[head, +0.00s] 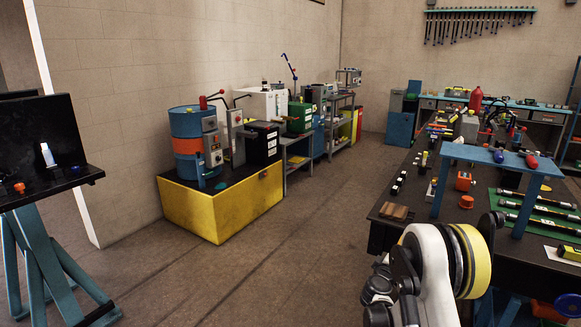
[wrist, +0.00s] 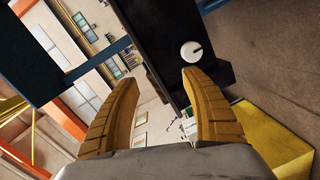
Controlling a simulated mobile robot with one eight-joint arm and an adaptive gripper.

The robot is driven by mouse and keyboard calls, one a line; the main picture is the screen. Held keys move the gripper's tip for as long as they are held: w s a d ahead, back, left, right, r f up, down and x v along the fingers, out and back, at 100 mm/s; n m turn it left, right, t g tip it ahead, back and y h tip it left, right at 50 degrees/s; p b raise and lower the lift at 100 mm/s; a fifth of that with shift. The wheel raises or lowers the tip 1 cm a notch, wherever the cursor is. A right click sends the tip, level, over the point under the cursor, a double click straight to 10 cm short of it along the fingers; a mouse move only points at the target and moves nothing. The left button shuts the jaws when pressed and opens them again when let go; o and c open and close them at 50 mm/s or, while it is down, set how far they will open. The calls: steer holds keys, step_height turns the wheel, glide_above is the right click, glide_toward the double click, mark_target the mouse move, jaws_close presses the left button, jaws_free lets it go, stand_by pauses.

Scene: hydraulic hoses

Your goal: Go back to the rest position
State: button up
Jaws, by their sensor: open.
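My gripper (wrist: 158,85) shows in the wrist view as two tan ribbed fingers spread apart, with nothing held between them. In the head view my white arm with a yellow-banded joint (head: 475,262) rises at the lower right, in front of the workbench. The gripper itself cannot be made out in the head view.
A dark workbench (head: 385,233) with several hoses (head: 535,207) on a green mat fills the right. A yellow containment base (head: 235,205) with a blue-orange drum (head: 187,145) stands by the wall. A dark stand (head: 75,180) is at the left. The floor between (head: 290,240) is clear.

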steer(key=s+a+r+m+g+y, duration=0.2)
steer(key=s+a+r+m, duration=0.1)
steer(key=s+r, duration=0.55)
steer(key=s+a+r+m+g+y, duration=0.2)
steer(key=s+a+r, duration=0.2)
steer(key=s+r, duration=0.45)
steer(key=s+a+f+g+y, duration=0.1)
steer(key=s+a, duration=0.3)
steer(key=s, duration=0.4)
steer(key=s+a+m+y, duration=0.1)
steer(key=s+a+y, duration=0.2)
steer(key=s, duration=0.6)
steer(key=s+a+f+m+g+y, duration=0.1)
steer(key=s+a+y, duration=0.1)
steer(key=s+a, duration=0.4)
steer(key=s, duration=0.3)
steer(key=shift+s+a+f+g, duration=0.2)
steer(key=shift+s+f+g, duration=0.05)
steer(key=shift+f+g, duration=0.1)
